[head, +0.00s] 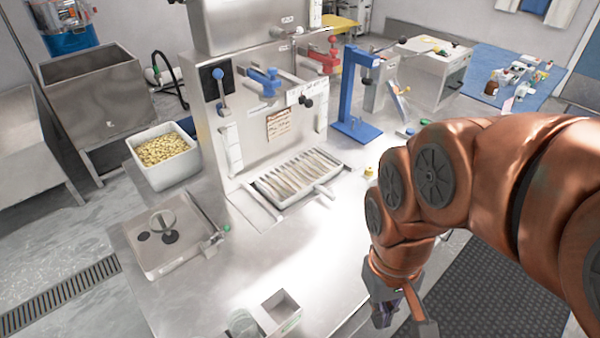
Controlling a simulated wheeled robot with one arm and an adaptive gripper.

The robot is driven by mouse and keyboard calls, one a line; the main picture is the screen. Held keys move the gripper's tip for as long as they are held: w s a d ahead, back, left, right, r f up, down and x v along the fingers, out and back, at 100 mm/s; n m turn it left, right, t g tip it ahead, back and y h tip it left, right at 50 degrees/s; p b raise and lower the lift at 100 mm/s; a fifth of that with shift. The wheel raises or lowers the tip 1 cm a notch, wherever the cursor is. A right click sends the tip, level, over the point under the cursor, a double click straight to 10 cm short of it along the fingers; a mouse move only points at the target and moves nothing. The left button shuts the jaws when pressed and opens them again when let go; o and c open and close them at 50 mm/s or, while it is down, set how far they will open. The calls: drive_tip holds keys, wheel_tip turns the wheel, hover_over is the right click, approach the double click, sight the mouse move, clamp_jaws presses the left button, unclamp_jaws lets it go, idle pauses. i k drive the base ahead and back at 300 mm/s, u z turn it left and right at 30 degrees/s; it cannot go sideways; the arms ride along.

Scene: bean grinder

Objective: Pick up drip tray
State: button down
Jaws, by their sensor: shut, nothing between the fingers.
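The drip tray (291,181), a pale metal tray with a slatted top, sits at the foot of the tall steel machine (262,105). A short handle-like bar (324,191) shows at its right front side. My gripper (402,313) hangs at the lower right, to the right of and nearer than the tray, well apart from it. It is shut and empty, pointing down near the table's right edge. Its fingertips are small and partly cut off by the bottom of the picture.
A white bin of beans (168,160) stands left of the machine. A steel lidded unit (172,236) lies at the table's left, and a small open box (281,311) at the front. A blue press (354,105) stands behind right. The tabletop (300,248) before the tray is clear.

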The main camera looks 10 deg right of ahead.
sight(291, 181)
drive_tip(key=k, duration=0.5)
drive_tip(key=z, duration=1.15)
drive_tip(key=i, duration=1.05)
drive_tip(key=u, duration=2.8)
